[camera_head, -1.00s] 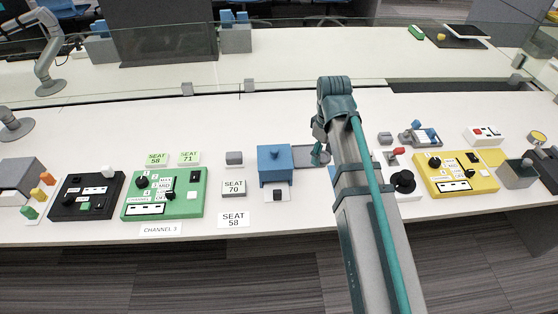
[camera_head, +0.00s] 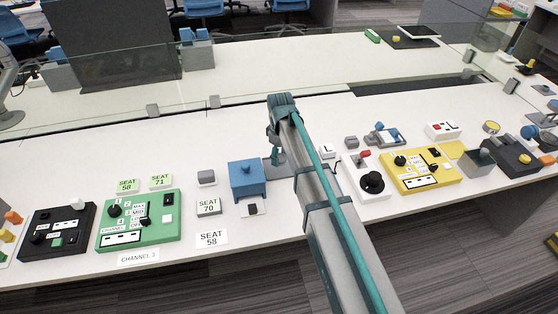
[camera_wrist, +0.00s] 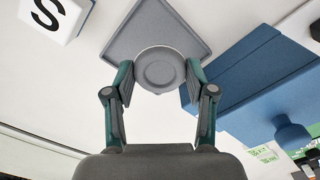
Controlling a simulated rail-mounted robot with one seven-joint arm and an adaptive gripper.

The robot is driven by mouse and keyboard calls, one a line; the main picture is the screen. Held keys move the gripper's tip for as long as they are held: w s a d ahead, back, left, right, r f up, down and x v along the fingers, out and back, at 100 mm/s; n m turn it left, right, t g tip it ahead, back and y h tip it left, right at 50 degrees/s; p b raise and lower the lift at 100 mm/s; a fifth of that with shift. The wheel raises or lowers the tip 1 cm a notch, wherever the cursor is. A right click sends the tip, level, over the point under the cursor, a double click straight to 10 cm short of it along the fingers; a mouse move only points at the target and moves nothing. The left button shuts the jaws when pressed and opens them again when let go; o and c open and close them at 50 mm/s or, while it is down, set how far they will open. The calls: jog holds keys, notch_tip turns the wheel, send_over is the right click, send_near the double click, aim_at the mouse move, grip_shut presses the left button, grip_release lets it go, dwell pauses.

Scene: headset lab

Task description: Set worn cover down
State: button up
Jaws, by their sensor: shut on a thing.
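A square grey plate (camera_wrist: 150,28) with a round grey knob (camera_wrist: 160,68) shows in the wrist view; I take it to be the worn cover. My gripper (camera_wrist: 160,78) is shut on the knob, one finger on each side. In the head view my gripper (camera_head: 276,155) is just right of the blue box (camera_head: 247,182), which has a blue knob on top. The grey plate (camera_head: 282,171) shows there beside the box, partly hidden by my arm. I cannot tell whether the plate touches the table.
Left of the box are a green panel (camera_head: 138,222), a black panel (camera_head: 56,232) and SEAT labels (camera_head: 211,239). Right of my arm are a white unit with a black dial (camera_head: 372,182) and a yellow panel (camera_head: 425,172). The white table behind my gripper has free room (camera_head: 190,135).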

jog(key=shift+w+a+f, duration=0.15)
jog(key=shift+w+f, duration=0.1)
jog(key=shift+f, duration=0.05)
jog(key=shift+w+f+p, duration=0.15)
jog(key=shift+f+p, duration=0.15)
jog(key=shift+f, duration=0.65)
jog(key=shift+w+f+p, duration=0.1)
jog(key=shift+f+p, duration=0.2)
jog(key=shift+f, duration=0.65)
jog(key=shift+f, duration=0.15)
jog(key=o, duration=0.9)
notch_tip(320, 180, up, 12)
jog(key=shift+r+b, duration=0.2)
jog(key=shift+b, duration=0.9)
